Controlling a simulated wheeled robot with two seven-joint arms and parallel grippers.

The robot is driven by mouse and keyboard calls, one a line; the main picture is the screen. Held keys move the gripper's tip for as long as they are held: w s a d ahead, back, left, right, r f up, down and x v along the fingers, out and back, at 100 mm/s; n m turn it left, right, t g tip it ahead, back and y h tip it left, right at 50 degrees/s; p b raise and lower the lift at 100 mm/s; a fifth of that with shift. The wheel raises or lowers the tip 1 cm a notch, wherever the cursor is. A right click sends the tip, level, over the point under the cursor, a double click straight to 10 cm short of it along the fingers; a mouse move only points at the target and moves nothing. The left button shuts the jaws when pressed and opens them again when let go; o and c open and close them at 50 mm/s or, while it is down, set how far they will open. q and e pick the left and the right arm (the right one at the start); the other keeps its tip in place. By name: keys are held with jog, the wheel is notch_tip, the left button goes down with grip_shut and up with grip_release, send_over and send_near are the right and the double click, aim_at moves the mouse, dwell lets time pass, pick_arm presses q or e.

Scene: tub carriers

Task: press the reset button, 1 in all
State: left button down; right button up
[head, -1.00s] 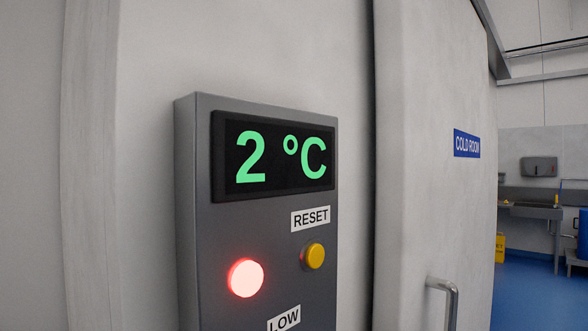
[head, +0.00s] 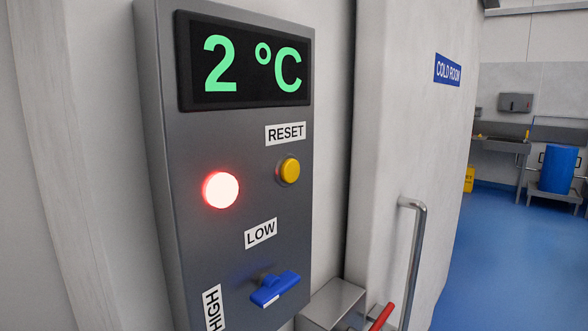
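The yellow round reset button (head: 289,171) sits on the grey control panel (head: 190,148), under a white RESET label (head: 286,133). It stands out from the panel face, and nothing touches it. A round red lamp (head: 220,190) glows to its left. The display (head: 245,62) above reads 2 °C in green. Neither of my grippers shows in the head view.
A blue turn handle (head: 275,289) sits below the button, near LOW and HIGH labels. A metal box with a red lever (head: 381,316) is at the lower right. The door's metal handle (head: 415,255) stands right of the panel. Blue floor lies open beyond.

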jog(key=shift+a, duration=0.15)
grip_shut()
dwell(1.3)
